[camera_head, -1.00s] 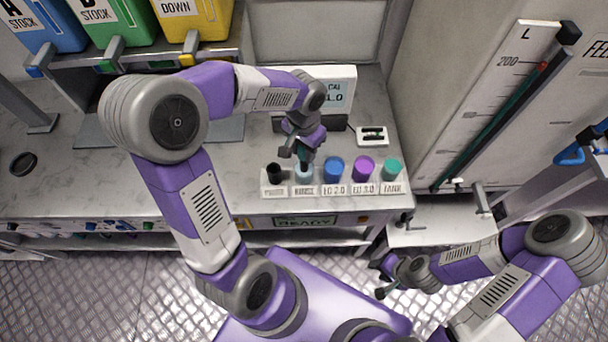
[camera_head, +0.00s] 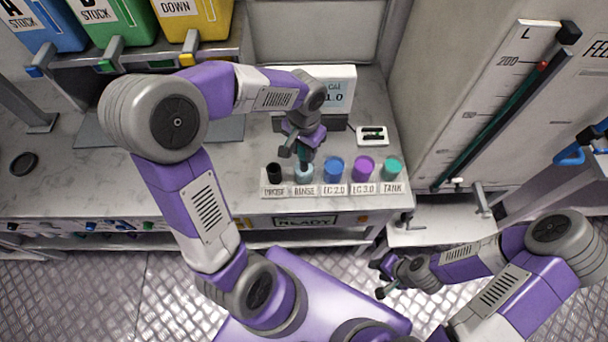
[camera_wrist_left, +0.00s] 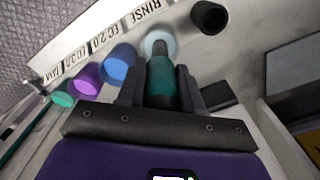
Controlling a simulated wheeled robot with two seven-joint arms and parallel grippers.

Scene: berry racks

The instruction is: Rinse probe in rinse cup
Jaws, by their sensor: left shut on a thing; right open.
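My left gripper (camera_head: 300,155) is over the rinse cup (camera_head: 304,175), a pale blue cup second from the left in the labelled row. In the left wrist view the gripper (camera_wrist_left: 161,75) is shut on the probe (camera_wrist_left: 161,85), a dark teal body with a grey tip end. The probe points down into or right over the pale rinse cup (camera_wrist_left: 157,37); how deep its tip is cannot be told. My right gripper (camera_head: 382,279) is open and empty, low at the right, away from the cups.
Blue EC 2.0 (camera_head: 333,169), purple EC 3.0 (camera_head: 364,169) and teal tank (camera_head: 391,169) cups stand to the right. A display (camera_head: 343,88) stands behind. The counter at left is mostly clear.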

